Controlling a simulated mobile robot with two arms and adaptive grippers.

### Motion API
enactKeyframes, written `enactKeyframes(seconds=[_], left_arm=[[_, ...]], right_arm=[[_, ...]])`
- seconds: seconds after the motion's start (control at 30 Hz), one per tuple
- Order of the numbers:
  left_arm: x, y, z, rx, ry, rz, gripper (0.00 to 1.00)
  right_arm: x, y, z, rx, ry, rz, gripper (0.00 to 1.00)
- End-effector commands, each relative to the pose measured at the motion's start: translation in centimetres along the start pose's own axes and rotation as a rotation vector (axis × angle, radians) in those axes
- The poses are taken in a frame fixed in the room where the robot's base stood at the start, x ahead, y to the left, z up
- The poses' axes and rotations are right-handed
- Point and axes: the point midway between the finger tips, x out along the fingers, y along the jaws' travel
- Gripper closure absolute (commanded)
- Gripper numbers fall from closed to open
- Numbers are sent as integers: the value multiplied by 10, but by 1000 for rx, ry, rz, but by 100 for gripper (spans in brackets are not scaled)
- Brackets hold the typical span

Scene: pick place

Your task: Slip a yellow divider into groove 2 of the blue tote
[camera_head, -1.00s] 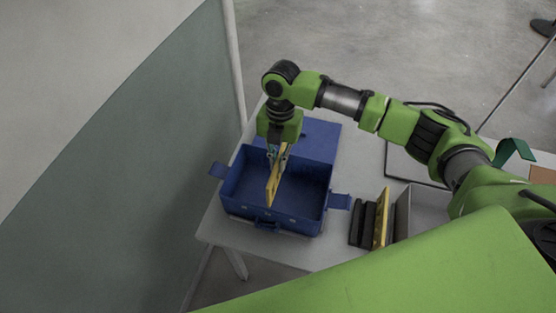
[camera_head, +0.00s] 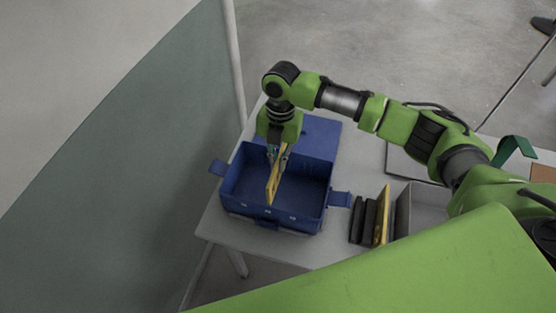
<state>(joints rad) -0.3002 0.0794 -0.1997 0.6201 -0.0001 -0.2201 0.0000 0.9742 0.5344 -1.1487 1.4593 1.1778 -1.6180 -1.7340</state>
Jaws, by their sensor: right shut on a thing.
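The blue tote (camera_head: 232,207) stands open on the table, with latches sticking out at its left and right sides. My right gripper (camera_head: 277,158) comes down over the tote and is shut on a yellow divider (camera_head: 272,188). The divider is on edge inside the tote's outline, near the middle of its width. I cannot tell whether its lower edge sits in a groove, and the groove numbers are too small to read. Another yellow divider (camera_head: 383,214) stands among dark dividers (camera_head: 364,222) to the right of the tote. My left gripper is not in view.
The light table (camera_head: 225,230) ends just left of and in front of the tote. A grey bin (camera_head: 425,200) stands at the right by the dark dividers. A grey-green panel (camera_head: 150,150) rises at the left.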

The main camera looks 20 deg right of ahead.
Motion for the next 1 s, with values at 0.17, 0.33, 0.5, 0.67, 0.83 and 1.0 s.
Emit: enactKeyframes(seconds=[0.17,0.33,0.5,0.67,0.83,1.0], left_arm=[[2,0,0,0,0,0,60],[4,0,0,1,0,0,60],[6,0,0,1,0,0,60],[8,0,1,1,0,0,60],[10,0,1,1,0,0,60],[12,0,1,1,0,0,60]], right_arm=[[5,0,0,0,0,0,100],[10,0,1,0,0,-1,100],[14,0,2,0,0,0,100],[18,0,2,0,0,0,100],[22,0,2,0,0,1,100],[26,0,3,0,0,1,100]])
